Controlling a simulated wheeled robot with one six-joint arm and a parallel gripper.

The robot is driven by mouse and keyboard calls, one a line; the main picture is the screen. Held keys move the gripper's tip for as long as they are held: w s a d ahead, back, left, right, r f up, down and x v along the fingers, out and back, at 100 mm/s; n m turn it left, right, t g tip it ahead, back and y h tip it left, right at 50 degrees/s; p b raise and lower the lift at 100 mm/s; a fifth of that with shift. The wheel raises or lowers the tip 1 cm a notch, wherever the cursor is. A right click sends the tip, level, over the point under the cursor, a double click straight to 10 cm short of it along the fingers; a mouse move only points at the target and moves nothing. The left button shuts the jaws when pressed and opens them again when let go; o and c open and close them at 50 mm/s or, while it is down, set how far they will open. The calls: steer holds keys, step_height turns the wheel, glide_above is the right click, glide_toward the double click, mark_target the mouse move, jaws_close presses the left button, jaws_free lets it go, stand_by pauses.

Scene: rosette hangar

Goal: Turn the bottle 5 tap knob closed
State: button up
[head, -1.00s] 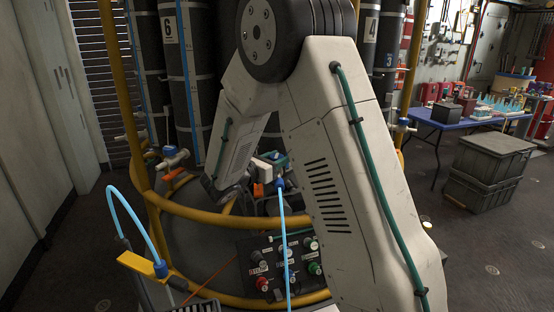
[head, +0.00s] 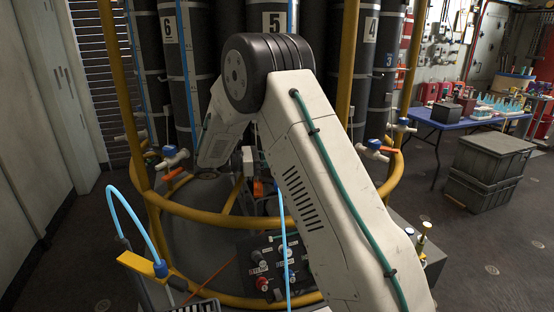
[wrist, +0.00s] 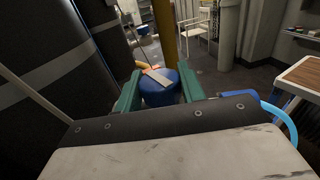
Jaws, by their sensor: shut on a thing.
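Bottle 5 (head: 277,45) is a tall black cylinder with a white number label, partly behind my arm in the head view. In the wrist view, a round blue knob (wrist: 161,90) sits between the two green fingers of my gripper (wrist: 160,92), which is shut on it. A pale flat strip and an orange piece show at the knob's top. In the head view my forearm reaches in among the bottles, and I cannot make out the fingers or the held knob there.
Yellow rails (head: 240,222) ring the bottle rack. Bottle 6 (head: 172,80) and its tap (head: 172,156) are left of my arm; another tap (head: 375,146) is at right. A valve panel (head: 262,262) is in front. Grey crates (head: 490,160) stand by a blue table.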

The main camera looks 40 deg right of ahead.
steer(key=shift+m+g+y, duration=0.6)
steer(key=shift+m+g, duration=0.1)
steer(key=shift+g, duration=0.6)
steer(key=o, duration=1)
